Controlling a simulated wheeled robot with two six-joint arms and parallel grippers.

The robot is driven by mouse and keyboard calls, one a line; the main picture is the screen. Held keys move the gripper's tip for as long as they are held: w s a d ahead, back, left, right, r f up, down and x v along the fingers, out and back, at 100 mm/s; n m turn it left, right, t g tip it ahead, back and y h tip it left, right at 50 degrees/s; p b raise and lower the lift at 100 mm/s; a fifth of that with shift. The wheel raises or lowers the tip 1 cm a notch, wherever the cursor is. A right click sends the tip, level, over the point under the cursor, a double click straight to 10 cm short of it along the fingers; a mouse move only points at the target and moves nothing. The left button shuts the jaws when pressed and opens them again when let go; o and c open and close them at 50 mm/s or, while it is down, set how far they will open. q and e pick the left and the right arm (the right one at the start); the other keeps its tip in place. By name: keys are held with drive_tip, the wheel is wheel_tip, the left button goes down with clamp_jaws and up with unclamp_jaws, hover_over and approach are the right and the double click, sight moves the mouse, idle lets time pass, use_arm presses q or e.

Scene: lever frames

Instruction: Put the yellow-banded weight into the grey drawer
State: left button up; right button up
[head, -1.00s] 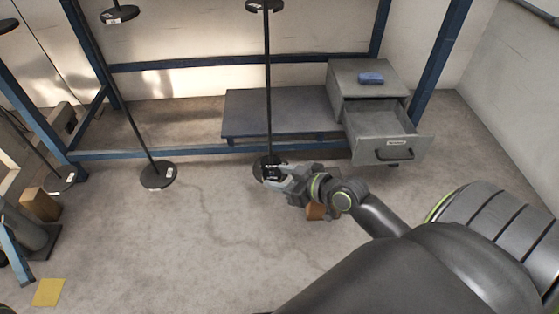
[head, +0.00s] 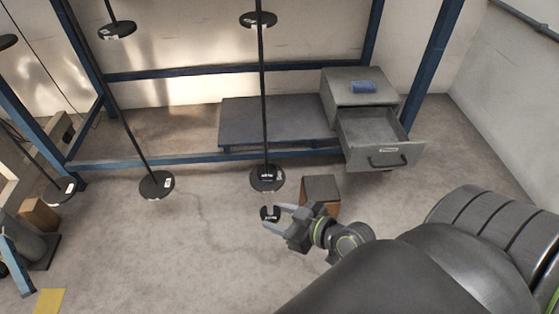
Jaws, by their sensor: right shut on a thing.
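My right gripper (head: 274,219) is shut on a small black slotted weight (head: 267,212), held out in front of the middle hanging rod and clear of it. I cannot make out a yellow band on this weight at this size. The grey drawer (head: 409,150) is pulled open from a grey cabinet (head: 345,93) at the right, and the part of its inside that shows looks empty. The drawer is up and to the right of the gripper. My left gripper is not in view.
Black discs hang on rods, including a lower disc (head: 280,184) just beyond my gripper. A brown box (head: 321,188) stands behind the right wrist. A blue object (head: 364,87) lies on the cabinet. A low dark platform (head: 235,125) is left of the drawer. Blue posts frame the area.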

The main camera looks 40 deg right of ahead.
drive_tip(key=shift+r, duration=0.1)
idle(0.3)
drive_tip(key=shift+s+a+b, duration=0.4)
drive_tip(key=shift+s+a, duration=0.1)
drive_tip(key=shift+s, duration=0.35)
drive_tip(key=shift+s+a+b, duration=0.45)
drive_tip(key=shift+s+a, duration=0.1)
drive_tip(key=shift+s, duration=0.25)
drive_tip(key=shift+s+a+b, duration=0.4)
drive_tip(key=shift+s+a, duration=0.1)
drive_tip(key=shift+s, duration=0.35)
drive_tip(key=shift+r, duration=0.1)
